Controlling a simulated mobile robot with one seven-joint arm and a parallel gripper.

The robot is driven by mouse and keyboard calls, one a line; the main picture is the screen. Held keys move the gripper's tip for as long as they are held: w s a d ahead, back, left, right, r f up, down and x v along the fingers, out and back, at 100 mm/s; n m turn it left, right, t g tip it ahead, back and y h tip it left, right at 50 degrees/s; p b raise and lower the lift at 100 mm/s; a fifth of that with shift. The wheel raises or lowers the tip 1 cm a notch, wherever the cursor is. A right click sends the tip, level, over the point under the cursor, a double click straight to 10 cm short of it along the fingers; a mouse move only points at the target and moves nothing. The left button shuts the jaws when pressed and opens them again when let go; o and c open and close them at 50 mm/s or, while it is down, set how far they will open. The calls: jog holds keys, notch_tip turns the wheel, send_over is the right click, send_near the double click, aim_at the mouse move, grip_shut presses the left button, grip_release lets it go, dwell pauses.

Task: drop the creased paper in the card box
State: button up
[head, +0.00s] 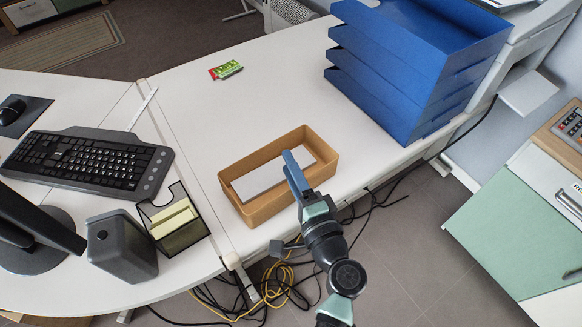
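The card box (268,209), a shallow open brown box, sits near the front edge of the white desk. A flat pale grey-white sheet (257,182), which looks like the creased paper, shows within the box's rim. No creases can be made out on it. My gripper (291,160) points down over the box, with its blue-grey fingers in front of the sheet and covering its middle. I cannot tell whether the fingers are shut on the sheet or apart, or whether the sheet rests on the box floor.
A stack of blue trays (400,75) stands at the back right. Small green and red packets (226,69) lie farther back. A black mesh holder (180,235) with yellowish notes, a dark speaker-like block (122,247) and a keyboard (90,160) are left.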

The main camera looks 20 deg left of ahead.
jog(key=v, duration=1.3)
dwell(0.4)
